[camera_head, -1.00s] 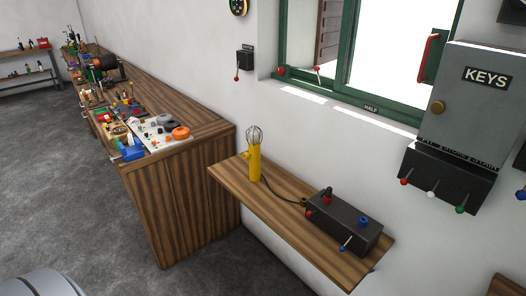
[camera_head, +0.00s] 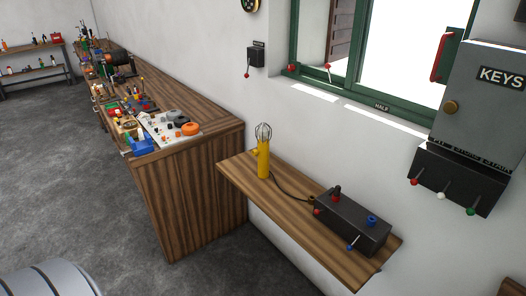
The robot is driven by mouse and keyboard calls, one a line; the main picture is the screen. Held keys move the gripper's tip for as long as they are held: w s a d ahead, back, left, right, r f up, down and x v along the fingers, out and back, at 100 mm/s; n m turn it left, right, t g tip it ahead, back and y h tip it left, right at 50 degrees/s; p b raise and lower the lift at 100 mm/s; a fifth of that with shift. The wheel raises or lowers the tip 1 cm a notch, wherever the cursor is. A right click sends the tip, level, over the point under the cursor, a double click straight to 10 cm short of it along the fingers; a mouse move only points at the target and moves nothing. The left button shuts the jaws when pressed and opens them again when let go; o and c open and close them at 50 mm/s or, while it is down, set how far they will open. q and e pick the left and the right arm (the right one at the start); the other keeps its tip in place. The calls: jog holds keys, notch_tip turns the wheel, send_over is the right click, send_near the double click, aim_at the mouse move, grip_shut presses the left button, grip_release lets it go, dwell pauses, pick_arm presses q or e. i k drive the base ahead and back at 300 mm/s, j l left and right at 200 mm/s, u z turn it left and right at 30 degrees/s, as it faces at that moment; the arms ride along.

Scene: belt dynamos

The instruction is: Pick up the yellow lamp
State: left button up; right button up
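The yellow lamp (camera_head: 263,160) stands upright on a wooden wall shelf (camera_head: 268,212), near the shelf's left end. It has a yellow handle and a wire cage at the top. A dark cable runs from near its base toward a black control box (camera_head: 352,222) on the same shelf. Neither of my grippers shows in the view, and nothing is touching the lamp.
A long wooden workbench (camera_head: 190,205) with tools and small parts stands left of the shelf. A grey key cabinet (camera_head: 482,105) and a black lever box (camera_head: 457,180) hang on the wall at right. The floor (camera_head: 75,190) at left is clear.

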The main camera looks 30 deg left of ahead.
aim_at(263, 143)
jog(key=i+j+z, duration=0.1)
jog(key=j, duration=0.35)
jog(key=i+j, duration=0.2)
jog(key=j, duration=0.3)
jog(key=i+j+z, duration=0.15)
jog(key=j, duration=0.8)
jog(key=i+j+z, duration=0.15)
jog(key=j, duration=0.35)
jog(key=i+j, duration=0.1)
jog(key=j, duration=0.4)
jog(key=z, duration=0.05)
